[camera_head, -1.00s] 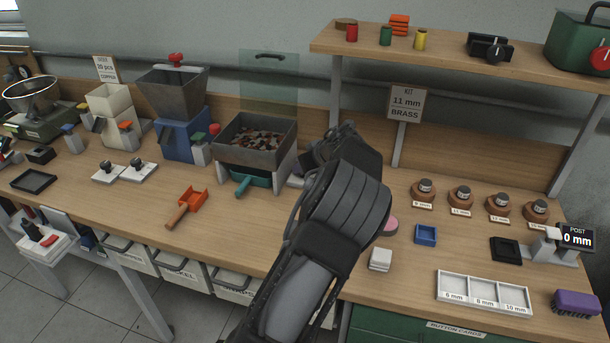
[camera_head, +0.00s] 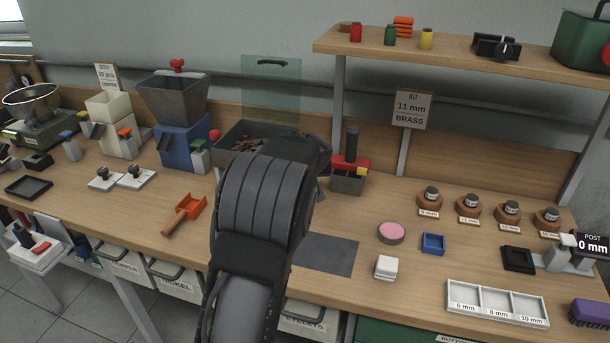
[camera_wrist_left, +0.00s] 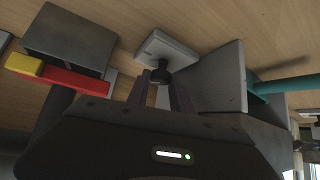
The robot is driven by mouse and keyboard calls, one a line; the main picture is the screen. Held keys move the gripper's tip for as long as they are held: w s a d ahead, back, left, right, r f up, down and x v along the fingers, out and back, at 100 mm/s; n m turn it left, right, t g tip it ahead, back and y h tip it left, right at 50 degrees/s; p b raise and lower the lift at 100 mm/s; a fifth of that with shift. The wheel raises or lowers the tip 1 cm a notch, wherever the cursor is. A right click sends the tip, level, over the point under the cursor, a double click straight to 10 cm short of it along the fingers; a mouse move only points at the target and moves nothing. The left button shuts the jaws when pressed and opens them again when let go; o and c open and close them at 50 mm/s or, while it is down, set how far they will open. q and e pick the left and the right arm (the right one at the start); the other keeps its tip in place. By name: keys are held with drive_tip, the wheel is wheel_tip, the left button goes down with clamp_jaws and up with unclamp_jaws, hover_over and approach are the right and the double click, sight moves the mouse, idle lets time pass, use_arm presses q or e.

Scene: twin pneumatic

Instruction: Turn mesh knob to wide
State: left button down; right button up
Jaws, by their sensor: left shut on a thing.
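The mesh knob (camera_wrist_left: 160,75) is a small black knob on a pale square block (camera_wrist_left: 168,50), seen in the left wrist view. My left gripper (camera_wrist_left: 163,88) is shut on the knob, with one dark finger on each side of it. The pointer and any setting marks cannot be read. In the head view my left arm covers the knob, the fingertips and part of the grey sieve bin (camera_head: 232,138), which holds loose brownish pieces. My right gripper is in neither view.
A small grey box with a red and yellow top (camera_head: 350,165) stands close to the right of my wrist. An orange scoop (camera_head: 190,207) lies to the left. A dark mat (camera_head: 327,256), pink disc (camera_head: 391,232) and blue tray (camera_head: 433,244) lie to the right.

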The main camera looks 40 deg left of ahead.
use_arm(q)
drive_tip(key=c, duration=1.2)
unclamp_jaws()
drive_tip(key=shift+b+v, duration=0.35)
drive_tip(key=shift+v, duration=3.55)
